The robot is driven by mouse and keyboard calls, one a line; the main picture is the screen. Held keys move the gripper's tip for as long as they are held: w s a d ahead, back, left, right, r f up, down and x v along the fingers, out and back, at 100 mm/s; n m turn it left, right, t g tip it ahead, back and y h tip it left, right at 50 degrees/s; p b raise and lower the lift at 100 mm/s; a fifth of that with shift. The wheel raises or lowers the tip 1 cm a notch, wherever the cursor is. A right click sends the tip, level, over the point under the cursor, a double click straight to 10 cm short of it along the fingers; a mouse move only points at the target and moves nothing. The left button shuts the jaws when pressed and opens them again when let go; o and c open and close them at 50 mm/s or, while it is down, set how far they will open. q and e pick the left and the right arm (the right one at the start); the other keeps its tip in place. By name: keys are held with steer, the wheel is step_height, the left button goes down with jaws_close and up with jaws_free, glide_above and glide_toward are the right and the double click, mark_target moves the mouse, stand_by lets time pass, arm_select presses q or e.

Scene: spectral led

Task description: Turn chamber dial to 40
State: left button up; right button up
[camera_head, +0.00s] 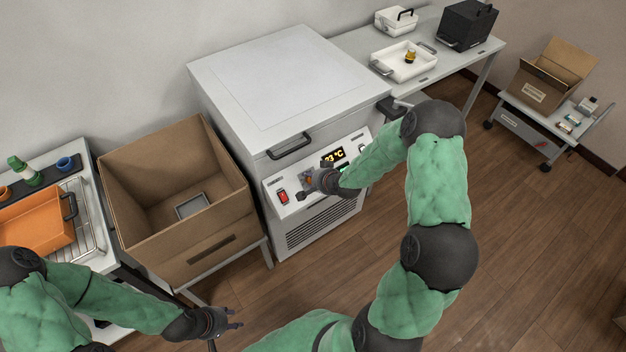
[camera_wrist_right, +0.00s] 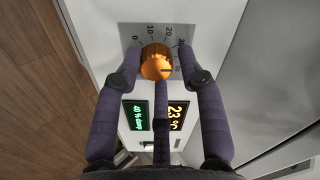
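The white chamber (camera_head: 335,235) stands in the middle of the head view, with its control panel facing me. Its orange dial (camera_wrist_right: 157,62) shows in the right wrist view, beside a printed scale with 0, 10, 20 and 30. My right gripper (camera_head: 312,185) is at the panel. In the right wrist view its fingers (camera_wrist_right: 160,58) straddle the dial, one on each side and a third below. Whether they press on it is unclear. A yellow display (camera_wrist_right: 177,115) reads 23 °C; a green display (camera_wrist_right: 137,117) reads 40 %. My left gripper (camera_head: 230,326) hangs open and empty at lower left.
A red switch (camera_head: 283,197) sits left on the panel. A dark lid handle (camera_head: 289,147) juts out above it. An open cardboard box (camera_head: 222,238) stands left of the chamber. An orange tray (camera_head: 35,225) is at far left. Wooden floor (camera_head: 530,230) is free at right.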

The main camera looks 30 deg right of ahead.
steer(key=shift+o, duration=0.4)
steer(key=shift+s, duration=0.1)
steer(key=v, duration=1.1)
steer(key=shift+s+r, duration=0.2)
steer(key=shift+r, duration=0.2)
steer(key=shift+d, duration=0.15)
steer(key=shift+c, duration=0.3)
stand_by(1.1)
